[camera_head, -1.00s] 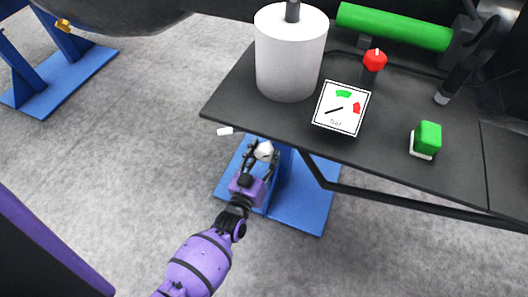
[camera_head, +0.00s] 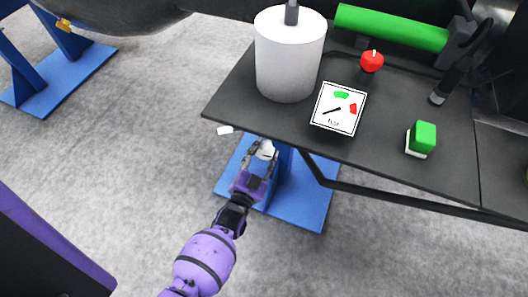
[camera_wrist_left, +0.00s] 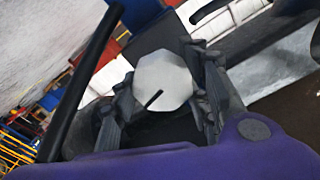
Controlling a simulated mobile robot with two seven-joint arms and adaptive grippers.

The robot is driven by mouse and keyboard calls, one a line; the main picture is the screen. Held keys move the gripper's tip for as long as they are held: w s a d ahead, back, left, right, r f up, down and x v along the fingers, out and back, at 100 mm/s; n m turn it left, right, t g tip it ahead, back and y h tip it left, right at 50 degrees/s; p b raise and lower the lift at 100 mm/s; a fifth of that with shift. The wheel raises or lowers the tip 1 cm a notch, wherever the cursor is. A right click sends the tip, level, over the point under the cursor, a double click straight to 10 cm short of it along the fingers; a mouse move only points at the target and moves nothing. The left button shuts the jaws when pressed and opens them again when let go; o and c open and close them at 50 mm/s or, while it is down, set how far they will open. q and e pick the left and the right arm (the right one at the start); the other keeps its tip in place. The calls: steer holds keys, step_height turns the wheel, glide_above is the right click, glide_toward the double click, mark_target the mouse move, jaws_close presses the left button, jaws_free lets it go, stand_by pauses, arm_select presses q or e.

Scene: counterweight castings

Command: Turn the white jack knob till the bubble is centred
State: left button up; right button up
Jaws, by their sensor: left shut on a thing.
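The white jack knob (camera_head: 266,150) is on the blue stand below the front edge of the dark table. In the left wrist view the knob (camera_wrist_left: 163,82) is a white faceted disc with a black line mark pointing to the lower left. My left gripper (camera_head: 260,150) has its fingers on both sides of the knob, shut on it; the fingers (camera_wrist_left: 160,95) also show in the left wrist view. My right gripper is not in view.
The dark table (camera_head: 230,105) overhangs the knob. On it are a white cylinder (camera_head: 289,60), a gauge card (camera_head: 339,108), a red knob (camera_head: 372,61), a green block (camera_head: 424,135) and a green roller (camera_head: 390,28). The blue base plate (camera_head: 305,205) lies on the grey floor.

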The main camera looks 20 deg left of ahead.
arm_select(q)
steer(key=shift+d+f, duration=0.1)
steer(key=shift+d, duration=0.05)
steer(key=o, duration=1.1)
steer(key=shift+s, duration=0.15)
steer(key=s, duration=1.1)
steer(key=shift+s+a, duration=0.25)
steer(key=shift+s, duration=0.15)
